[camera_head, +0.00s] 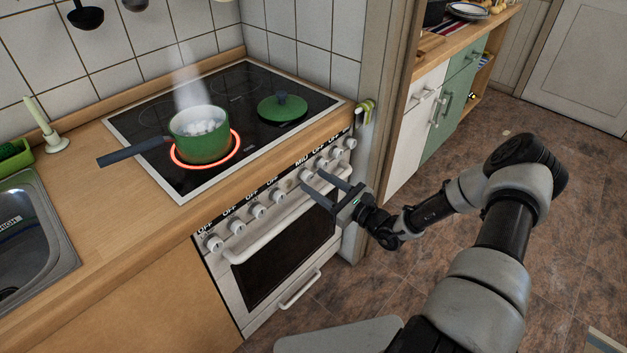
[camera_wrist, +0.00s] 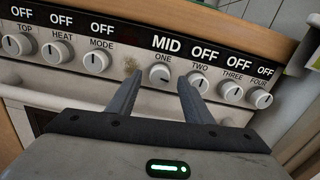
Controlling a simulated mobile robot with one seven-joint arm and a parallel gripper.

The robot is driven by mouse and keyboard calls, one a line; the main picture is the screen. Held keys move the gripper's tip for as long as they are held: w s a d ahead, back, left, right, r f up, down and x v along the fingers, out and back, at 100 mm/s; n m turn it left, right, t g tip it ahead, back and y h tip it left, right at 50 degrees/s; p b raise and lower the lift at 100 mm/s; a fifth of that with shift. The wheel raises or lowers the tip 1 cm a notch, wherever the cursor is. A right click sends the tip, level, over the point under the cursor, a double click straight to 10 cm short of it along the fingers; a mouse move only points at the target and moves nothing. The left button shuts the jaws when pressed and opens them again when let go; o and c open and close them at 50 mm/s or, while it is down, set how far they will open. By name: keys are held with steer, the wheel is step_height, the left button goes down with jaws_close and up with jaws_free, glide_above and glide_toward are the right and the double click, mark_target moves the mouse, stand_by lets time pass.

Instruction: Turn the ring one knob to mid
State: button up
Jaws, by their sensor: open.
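The ring one knob (camera_wrist: 161,76) is a round pale knob labelled ONE in the wrist view, with MID on the display above it. In the head view its MID label (camera_head: 301,163) is on the stove's front panel. My gripper (camera_head: 312,181) is open and points at the panel. In the wrist view the fingers of my gripper (camera_wrist: 158,84) lie left and right of the knob, with gaps on both sides. I cannot tell how far the tips are from the panel. Nothing is held.
The TWO knob (camera_wrist: 197,82) is close beside my right finger and reads OFF, like the other knobs. A green pot (camera_head: 200,142) steams on a glowing red ring (camera_head: 237,148). A green lid (camera_head: 283,108) lies on the cooktop. The oven handle (camera_head: 262,240) runs below the knobs.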

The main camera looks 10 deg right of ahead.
steer(key=v, duration=1.5)
steer(key=shift+s+p, duration=0.2)
steer(key=shift+p, duration=0.25)
steer(key=shift+r, duration=0.1)
steer(key=s+a+r+n+g+h+p, duration=0.1)
steer(key=s+a+r+n+g, duration=0.3)
steer(key=a+r+n+g, duration=0.35)
steer(key=s+a+r+n+g, duration=0.45)
steer(key=r+n+g, duration=0.3)
steer(key=n, duration=0.25)
steer(key=s+d+r+n+t+h+b, duration=0.1)
steer(key=s+r+n+t+h, duration=0.2)
steer(key=s+r+n+h, duration=0.45)
steer(key=s+d+r+n+t+h, duration=0.1)
steer(key=s+r+n+t+h, duration=0.2)
steer(key=r, duration=0.7)
step_height(320, 180, up, 15)
steer(key=p, duration=1.4)
steer(key=shift+s+y+p, duration=0.35)
steer(key=shift+y, duration=0.1)
